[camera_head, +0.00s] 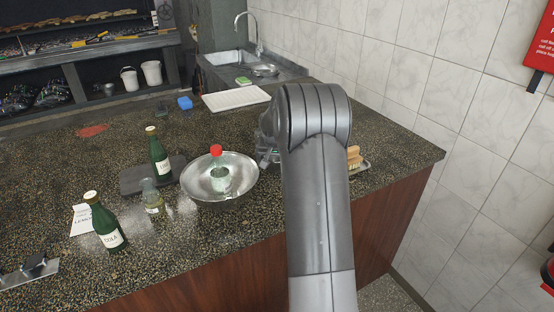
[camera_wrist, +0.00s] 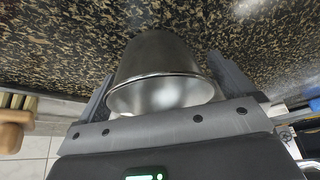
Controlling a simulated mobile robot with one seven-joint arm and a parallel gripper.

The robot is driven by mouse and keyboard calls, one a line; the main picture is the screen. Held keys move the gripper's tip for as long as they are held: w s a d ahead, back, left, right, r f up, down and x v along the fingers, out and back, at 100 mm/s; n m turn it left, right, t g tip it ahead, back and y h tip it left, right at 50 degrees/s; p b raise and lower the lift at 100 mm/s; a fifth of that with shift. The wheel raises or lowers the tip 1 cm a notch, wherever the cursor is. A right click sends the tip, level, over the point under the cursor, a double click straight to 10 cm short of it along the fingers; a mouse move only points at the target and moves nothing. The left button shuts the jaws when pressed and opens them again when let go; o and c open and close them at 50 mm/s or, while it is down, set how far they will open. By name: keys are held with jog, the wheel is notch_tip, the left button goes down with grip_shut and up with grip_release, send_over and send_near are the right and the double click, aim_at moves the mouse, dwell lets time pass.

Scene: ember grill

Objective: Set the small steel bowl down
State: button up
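The small steel bowl (camera_wrist: 165,62) is between my gripper's two fingers in the wrist view, its open rim toward the camera. My gripper (camera_wrist: 170,75) is closed against its sides, one finger on each. The speckled counter is close behind the bowl; I cannot tell whether they touch. In the head view my arm hides the bowl, and only part of my gripper (camera_head: 267,146) shows left of the arm, over the counter.
A large steel bowl (camera_head: 240,187) with a red-capped shaker (camera_head: 219,172) in it stands left of my gripper. Several bottles, including a dark bottle (camera_head: 158,155), stand farther left. A wooden brush (camera_head: 354,157) lies right of my arm. A white board (camera_head: 236,99) lies behind.

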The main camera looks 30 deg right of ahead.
jog(key=v, duration=1.1)
jog(key=shift+r, duration=0.4)
jog(key=s+a+r+n+y, duration=0.1)
jog(key=s+a+r+n, duration=0.1)
jog(key=s+a+r, duration=0.45)
jog(key=s+a+r+n, duration=0.1)
jog(key=s+a+r, duration=0.2)
jog(key=s+a, duration=0.5)
jog(key=s+a+f+n+y, duration=0.1)
jog(key=s+a, duration=0.3)
jog(key=s, duration=0.7)
jog(key=s+a+f+n+t, duration=0.1)
jog(key=s+a+f+n, duration=0.1)
jog(key=s, duration=0.9)
jog(key=shift+a+f+n+t+y, duration=0.3)
jog(key=shift+a+f+n+y, duration=0.15)
jog(key=shift+a, duration=0.95)
jog(key=shift+r, duration=0.1)
